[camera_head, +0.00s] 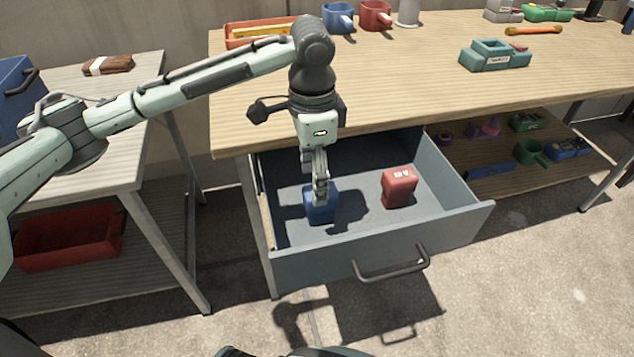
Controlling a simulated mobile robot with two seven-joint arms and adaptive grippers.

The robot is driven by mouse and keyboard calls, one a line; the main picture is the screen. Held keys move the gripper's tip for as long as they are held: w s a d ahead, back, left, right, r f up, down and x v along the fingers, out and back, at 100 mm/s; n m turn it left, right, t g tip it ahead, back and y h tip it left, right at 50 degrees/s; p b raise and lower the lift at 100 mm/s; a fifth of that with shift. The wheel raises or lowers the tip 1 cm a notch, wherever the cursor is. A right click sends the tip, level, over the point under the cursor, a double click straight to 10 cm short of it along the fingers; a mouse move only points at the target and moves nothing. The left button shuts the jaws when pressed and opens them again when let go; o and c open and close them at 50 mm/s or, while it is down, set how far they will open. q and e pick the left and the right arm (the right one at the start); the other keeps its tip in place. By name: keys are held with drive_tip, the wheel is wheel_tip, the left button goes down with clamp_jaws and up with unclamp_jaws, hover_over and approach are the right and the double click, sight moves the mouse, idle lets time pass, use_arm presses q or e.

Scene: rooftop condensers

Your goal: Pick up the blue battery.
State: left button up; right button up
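The blue battery (319,214) sits in the left part of the open grey drawer (365,252). My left gripper (321,196) points straight down into the drawer, with its fingertips at the top of the battery. The fingers are seen nearly edge-on and overlap, so I cannot tell whether they are open or closed on it. They hide part of the battery's upper side. A red battery (398,188) stands to the right in the same drawer. My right gripper is not in view.
The wooden workbench top (400,75) overhangs the drawer's back, close behind my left wrist. The drawer walls surround the battery. The drawer's dark handle (392,268) faces front. A side table (120,90) stands left, with a red bin (68,238) below.

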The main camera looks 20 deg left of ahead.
use_arm(q)
drive_tip(key=f, duration=0.4)
drive_tip(key=d+f, duration=0.1)
drive_tip(key=f, duration=0.2)
drive_tip(key=shift+w+d+b, duration=0.1)
drive_tip(key=shift+w+b, duration=0.05)
drive_tip(key=shift+b, duration=0.25)
drive_tip(key=shift+f, duration=0.45)
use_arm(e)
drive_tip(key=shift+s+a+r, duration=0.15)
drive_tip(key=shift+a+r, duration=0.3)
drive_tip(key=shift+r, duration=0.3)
use_arm(q)
clamp_jaws()
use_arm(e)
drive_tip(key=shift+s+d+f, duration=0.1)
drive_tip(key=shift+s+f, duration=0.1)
